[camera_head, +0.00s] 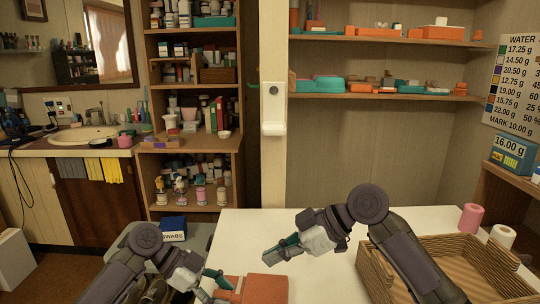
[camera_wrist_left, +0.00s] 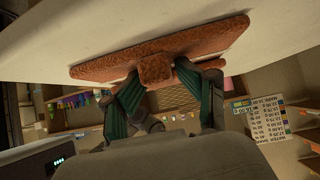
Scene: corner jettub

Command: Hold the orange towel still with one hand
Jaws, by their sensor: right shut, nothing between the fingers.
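The orange towel (camera_head: 264,288) lies folded on the white table at the bottom of the head view. It also shows in the left wrist view (camera_wrist_left: 215,40), flat against the table, with a small raised fold (camera_wrist_left: 155,69). My left gripper (camera_head: 226,287) is at the towel's left edge. In the left wrist view its green fingers (camera_wrist_left: 157,80) are on either side of the fold and close on it. My right gripper (camera_head: 274,256) is shut and empty above the table, just behind the towel and apart from it.
A wicker tray (camera_head: 450,246) stands on the table's right side, partly under my right arm. A pink roll (camera_head: 471,217) and a white roll (camera_head: 502,236) stand behind it. A blue swabs box (camera_head: 173,229) is beyond the table's left edge. The table middle is clear.

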